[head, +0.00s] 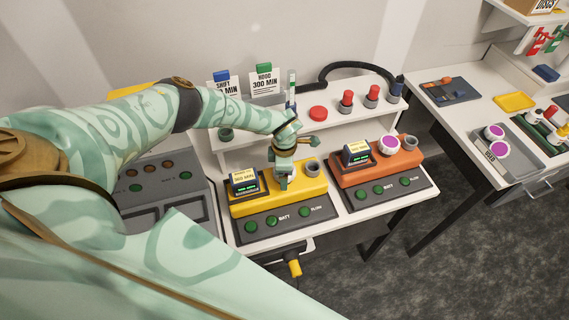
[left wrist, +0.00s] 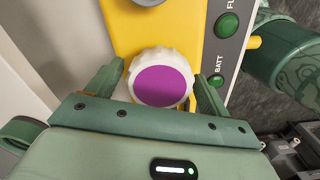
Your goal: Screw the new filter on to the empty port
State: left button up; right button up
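A white ribbed filter with a purple top (left wrist: 163,86) is between the fingers of my left gripper (left wrist: 161,78), which press close on its two sides. Both are over the yellow unit (left wrist: 126,28). In the head view my left gripper (head: 284,178) is down at the yellow unit (head: 255,203), where it hides the filter. I cannot tell whether the filter is seated or just above the unit. My right gripper is not seen.
The orange unit (head: 372,175) to the right bears a purple-topped filter (head: 388,145) and a grey port (head: 410,143). Purple-topped filters (head: 494,131) lie in a grey tray (head: 524,160) on the right bench. Red knobs (head: 347,98) stand on the rear shelf.

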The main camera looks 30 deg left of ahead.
pick_arm(q)
jog(key=n+p, duration=0.3)
jog(key=n, duration=0.3)
jog(key=shift+r, duration=0.2)
jog(key=n+p, duration=0.1)
jog(key=n, duration=0.3)
jog(key=shift+n+p, duration=0.35)
jog(key=shift+n, duration=0.05)
jog(key=n+p, duration=0.1)
jog(key=n, duration=0.3)
jog(key=shift+f, duration=0.1)
jog(key=n+p, duration=0.1)
jog(key=n, duration=0.4)
jog(key=shift+n, duration=0.4)
jog(key=n, duration=0.4)
jog(key=shift+f, duration=0.15)
jog(key=n, duration=0.3)
jog(key=shift+c, duration=0.4)
